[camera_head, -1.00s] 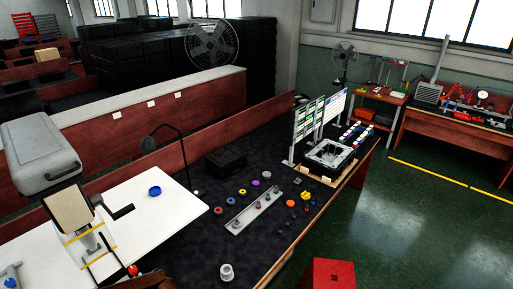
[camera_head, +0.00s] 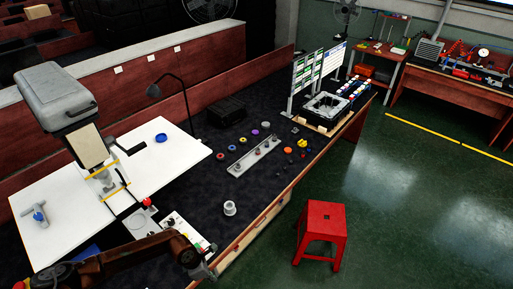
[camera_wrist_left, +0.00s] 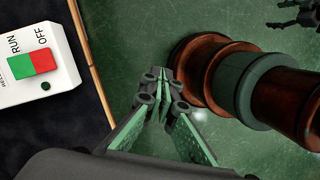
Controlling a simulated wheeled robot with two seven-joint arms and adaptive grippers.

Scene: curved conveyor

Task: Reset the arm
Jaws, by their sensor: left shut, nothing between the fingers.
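My left arm comes in from the lower left of the head view, and its gripper (camera_head: 207,272) is over the front edge of the dark table. In the left wrist view the left gripper's fingers (camera_wrist_left: 162,84) meet at their tips with nothing between them. The fingers are over the green floor, beside the table edge. A brown and grey-green arm link of mine crosses the right of that view. A dark gripper-like part (camera_wrist_left: 298,14) shows at its top right corner, cut off; its state is unclear.
A white switch box (camera_wrist_left: 37,62) with green and red buttons sits left of the fingers. The dark table (camera_head: 205,187) holds a grey rack (camera_head: 256,157), small coloured parts and a grey spool-like part (camera_head: 230,208). A red stool (camera_head: 322,232) stands on open floor.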

